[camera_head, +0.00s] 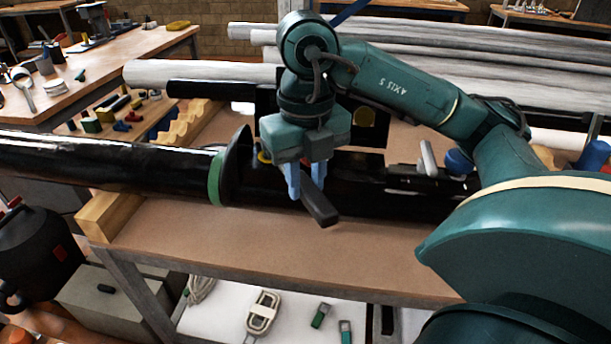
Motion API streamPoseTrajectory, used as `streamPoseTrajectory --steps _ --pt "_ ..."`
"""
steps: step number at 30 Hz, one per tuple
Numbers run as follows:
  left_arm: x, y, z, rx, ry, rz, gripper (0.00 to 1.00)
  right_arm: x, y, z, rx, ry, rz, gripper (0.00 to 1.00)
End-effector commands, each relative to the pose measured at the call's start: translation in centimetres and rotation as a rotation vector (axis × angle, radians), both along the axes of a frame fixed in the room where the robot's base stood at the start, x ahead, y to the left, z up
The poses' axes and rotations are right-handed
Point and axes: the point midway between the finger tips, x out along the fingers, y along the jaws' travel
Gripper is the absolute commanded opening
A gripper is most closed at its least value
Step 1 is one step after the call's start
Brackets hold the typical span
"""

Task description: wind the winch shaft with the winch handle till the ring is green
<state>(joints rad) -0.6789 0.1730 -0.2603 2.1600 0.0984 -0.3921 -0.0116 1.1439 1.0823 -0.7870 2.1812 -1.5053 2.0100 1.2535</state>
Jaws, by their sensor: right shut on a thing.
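The black winch handle (320,207) is a short dark bar slanting down to the right, in front of the black mast. My right gripper (306,184) comes down from above with its blue fingers shut on the handle's upper end. A green ring (214,178) shows on the left edge of the black mast flange (238,165), left of the gripper. I cannot make out the winch shaft; the gripper and handle cover that area. My left gripper is out of the picture.
The black mast (100,163) lies across a brown workbench (270,238) on a wooden block (108,214). Long grey tubes (400,55) lie behind. My right arm fills the right side. The bench front is clear.

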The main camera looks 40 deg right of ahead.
Motion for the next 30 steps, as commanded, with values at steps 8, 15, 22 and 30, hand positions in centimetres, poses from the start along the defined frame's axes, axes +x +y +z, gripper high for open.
streamPoseTrajectory --steps 8,15,22,30 --pt "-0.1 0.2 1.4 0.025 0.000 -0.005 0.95 0.0 0.0 1.8 0.000 -0.001 -0.001 0.00" --pt "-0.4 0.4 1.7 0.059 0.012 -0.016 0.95 0.0 0.0 3.3 0.000 0.000 -0.001 0.00" --pt "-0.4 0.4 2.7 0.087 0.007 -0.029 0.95 0.0 0.0 4.6 0.000 0.000 -0.001 0.00" --pt "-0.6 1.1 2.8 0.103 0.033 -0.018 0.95 0.0 0.0 6.2 0.000 0.000 -0.001 0.00"
